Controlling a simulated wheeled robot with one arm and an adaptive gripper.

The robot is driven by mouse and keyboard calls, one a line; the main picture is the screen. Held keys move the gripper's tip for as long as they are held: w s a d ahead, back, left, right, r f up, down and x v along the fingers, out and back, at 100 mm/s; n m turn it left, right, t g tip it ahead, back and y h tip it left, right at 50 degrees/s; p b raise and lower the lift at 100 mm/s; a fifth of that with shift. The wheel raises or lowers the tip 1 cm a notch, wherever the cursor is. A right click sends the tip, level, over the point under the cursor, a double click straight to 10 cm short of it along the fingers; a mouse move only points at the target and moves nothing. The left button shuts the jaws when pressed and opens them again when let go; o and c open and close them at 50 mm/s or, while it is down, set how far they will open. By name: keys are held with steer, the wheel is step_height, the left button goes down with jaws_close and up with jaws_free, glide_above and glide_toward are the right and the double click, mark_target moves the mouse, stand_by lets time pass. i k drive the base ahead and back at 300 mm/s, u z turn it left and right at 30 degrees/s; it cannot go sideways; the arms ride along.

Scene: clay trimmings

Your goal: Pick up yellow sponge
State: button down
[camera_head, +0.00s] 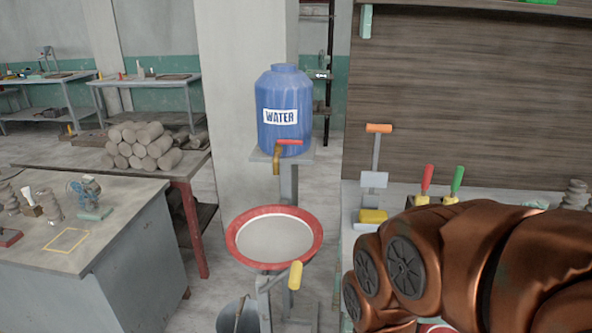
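A small yellow block that looks like the yellow sponge (372,215) lies on the light bench top (350,240) at right of centre. It sits just below a grey scraper-like tool with an orange handle (379,128). The large copper-coloured arm at the lower right is mine and stands close to the right of the sponge in the picture. My gripper is not in view, so its state does not show.
A red-rimmed basin (232,238) with a yellow handle stands left of the bench. A blue water barrel (285,115) is behind it. Red- and green-handled tools (427,180) stand near the sponge. A cluttered workbench (115,220) is at left.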

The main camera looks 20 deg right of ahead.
mark_target(369, 216)
steer(key=z, duration=0.75)
steer(key=k, duration=0.65)
steer(key=i, duration=1.2)
steer(key=u, duration=0.75)
